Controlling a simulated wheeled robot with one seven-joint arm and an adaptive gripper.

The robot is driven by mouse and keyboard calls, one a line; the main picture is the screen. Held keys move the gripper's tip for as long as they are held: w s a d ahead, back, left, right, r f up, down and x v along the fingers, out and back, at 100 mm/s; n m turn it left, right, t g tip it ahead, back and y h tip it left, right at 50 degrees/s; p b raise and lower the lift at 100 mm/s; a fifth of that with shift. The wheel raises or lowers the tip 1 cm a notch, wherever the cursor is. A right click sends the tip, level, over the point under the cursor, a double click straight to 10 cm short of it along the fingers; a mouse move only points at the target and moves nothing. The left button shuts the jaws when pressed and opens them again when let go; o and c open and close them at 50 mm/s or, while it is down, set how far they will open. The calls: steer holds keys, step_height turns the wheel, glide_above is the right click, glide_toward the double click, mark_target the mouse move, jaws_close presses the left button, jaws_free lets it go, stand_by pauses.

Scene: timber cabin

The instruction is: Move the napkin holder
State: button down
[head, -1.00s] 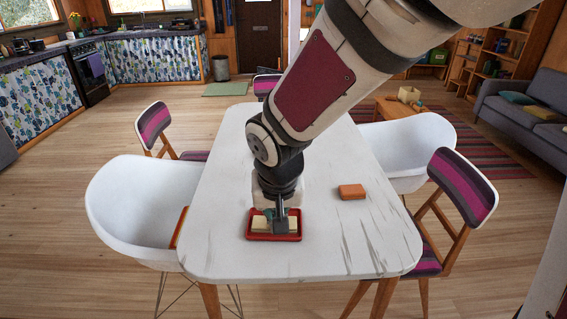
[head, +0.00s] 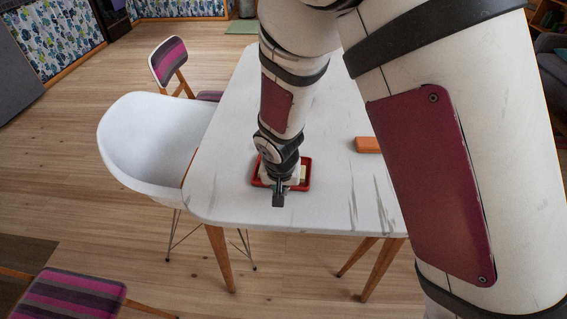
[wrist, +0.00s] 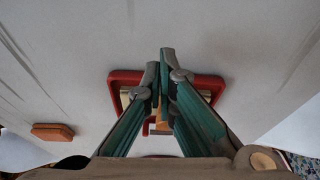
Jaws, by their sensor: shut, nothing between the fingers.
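A red-rimmed, tray-like holder (head: 307,174) with pale cream pieces inside lies on the white table near its front edge; it looks like the napkin holder. My gripper (head: 278,200) points down over its near side and hides much of it. In the wrist view the red rim (wrist: 126,75) shows behind and to both sides of my fingers (wrist: 160,62). The fingertips are together with nothing held between them. Whether they touch the holder cannot be told.
An orange-brown block (head: 367,145) lies on the table (head: 225,205) to the right of the holder. A white shell chair (head: 140,130) stands close at the table's left side, with a striped chair (head: 168,62) behind it. The tabletop left of the holder is clear.

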steer(key=shift+w+f, duration=0.2)
steer(key=shift+w, duration=0.85)
steer(key=shift+w+f, duration=0.2)
steer(key=shift+w, duration=0.85)
steer(key=shift+w, duration=0.1)
